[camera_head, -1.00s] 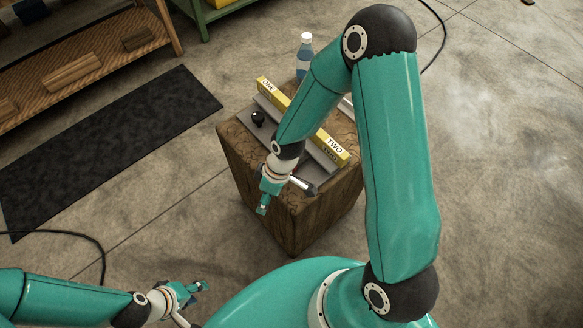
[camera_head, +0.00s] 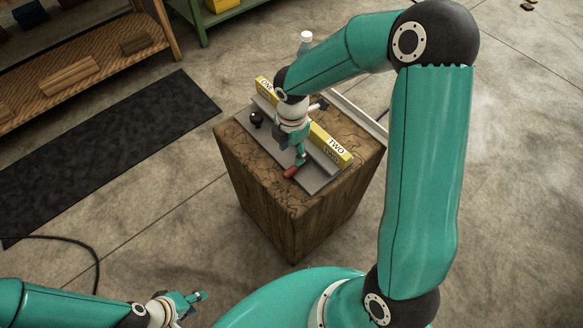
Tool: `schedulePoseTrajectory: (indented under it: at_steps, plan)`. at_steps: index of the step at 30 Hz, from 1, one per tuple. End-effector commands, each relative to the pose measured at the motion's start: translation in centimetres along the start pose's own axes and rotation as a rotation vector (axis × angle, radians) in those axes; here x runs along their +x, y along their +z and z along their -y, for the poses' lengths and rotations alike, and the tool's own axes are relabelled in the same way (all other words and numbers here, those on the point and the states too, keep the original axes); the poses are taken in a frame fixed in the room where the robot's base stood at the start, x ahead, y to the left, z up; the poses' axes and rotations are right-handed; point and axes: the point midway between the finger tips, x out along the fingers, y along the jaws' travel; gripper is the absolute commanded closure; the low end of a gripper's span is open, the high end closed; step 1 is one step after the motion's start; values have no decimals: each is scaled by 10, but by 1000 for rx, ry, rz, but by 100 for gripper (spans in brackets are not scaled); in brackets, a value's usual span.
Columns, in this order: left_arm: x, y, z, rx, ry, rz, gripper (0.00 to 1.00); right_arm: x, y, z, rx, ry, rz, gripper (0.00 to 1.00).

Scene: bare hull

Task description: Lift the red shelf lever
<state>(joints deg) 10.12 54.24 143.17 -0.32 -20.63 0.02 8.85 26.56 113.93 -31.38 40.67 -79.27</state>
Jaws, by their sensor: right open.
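A red lever (camera_head: 290,173) sticks out at the front of a grey metal fixture (camera_head: 317,182) on top of a wooden block (camera_head: 262,190). My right gripper (camera_head: 301,158) is over the fixture, pointing down, with its fingertips close to the red lever. It is open; whether a finger touches the lever I cannot tell. A black knob (camera_head: 256,118) stands on the fixture left of this gripper. A yellow strip marked ONE and TWO (camera_head: 331,144) runs behind it, partly hidden by my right arm. My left gripper (camera_head: 193,298) is low at the left, far from the block; its opening is unclear.
A bottle (camera_head: 306,41) stands behind the block, mostly hidden by my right arm. A black mat (camera_head: 110,150) lies on the floor at left, below a wooden shelf (camera_head: 90,75). The concrete floor around the block is mostly clear.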

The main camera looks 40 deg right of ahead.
Motion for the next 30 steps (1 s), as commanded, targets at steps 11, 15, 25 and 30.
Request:
schedulePoseTrajectory:
  at_steps: [11, 15, 25, 30]
  plan:
    - [11, 0, 4, 0, 0, 0, 60, 72, 0, 1, 2, -4, -1, 48]
    - [12, 0, 4, 0, 0, 0, 60, 83, 0, 1, 2, -1, -1, 48]
    - [13, 0, 5, 0, 0, 0, 60, 86, 0, 1, 3, 0, -1, 48]
    - [13, 0, 5, 0, 0, 0, 60, 86, 0, 1, 3, 0, -1, 71]
